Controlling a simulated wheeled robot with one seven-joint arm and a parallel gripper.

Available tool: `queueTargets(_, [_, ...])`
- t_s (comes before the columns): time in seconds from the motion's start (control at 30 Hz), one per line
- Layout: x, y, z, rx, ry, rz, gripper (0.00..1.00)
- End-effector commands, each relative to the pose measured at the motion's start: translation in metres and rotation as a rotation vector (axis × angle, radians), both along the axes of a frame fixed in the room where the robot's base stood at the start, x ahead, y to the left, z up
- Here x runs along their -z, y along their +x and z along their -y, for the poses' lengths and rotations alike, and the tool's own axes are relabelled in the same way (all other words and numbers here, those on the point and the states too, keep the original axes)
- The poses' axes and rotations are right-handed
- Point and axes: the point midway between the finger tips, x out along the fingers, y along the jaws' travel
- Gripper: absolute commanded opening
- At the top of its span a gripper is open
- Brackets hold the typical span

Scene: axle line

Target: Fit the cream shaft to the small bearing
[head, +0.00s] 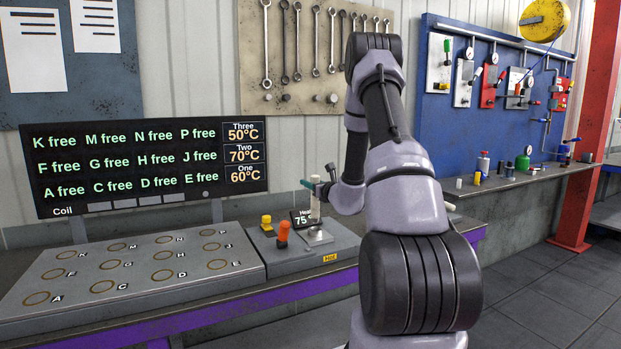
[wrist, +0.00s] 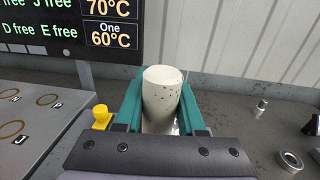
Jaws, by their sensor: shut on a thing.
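The cream shaft (head: 315,209) is an upright pale cylinder with dark specks. In the wrist view the shaft (wrist: 162,88) stands between the teal fingers of my gripper (wrist: 160,108), which is shut on it. Whether the shaft's lower end touches the plate or a bearing is unclear. A small metal ring (wrist: 291,160) lies on the bench at right in the wrist view; I cannot tell if it is the small bearing.
A grey board (head: 130,268) with lettered rings, all bare, lies left of the heater. An orange knob (head: 283,233) and a yellow knob (head: 266,222) stand beside the plate. A dark display (head: 150,165) rises behind. The right bench (head: 520,180) holds several small items.

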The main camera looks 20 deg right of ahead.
Motion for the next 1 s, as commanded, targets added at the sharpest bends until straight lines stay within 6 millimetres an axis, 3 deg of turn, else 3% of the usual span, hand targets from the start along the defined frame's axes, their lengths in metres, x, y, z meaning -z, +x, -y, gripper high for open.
queueTargets(0.27, [0.0098,0.0003,-0.0001,0.000,0.000,0.003,0.00])
queueTargets(1.0, [0.0104,-0.0001,-0.0004,0.000,0.001,0.003,0.00])
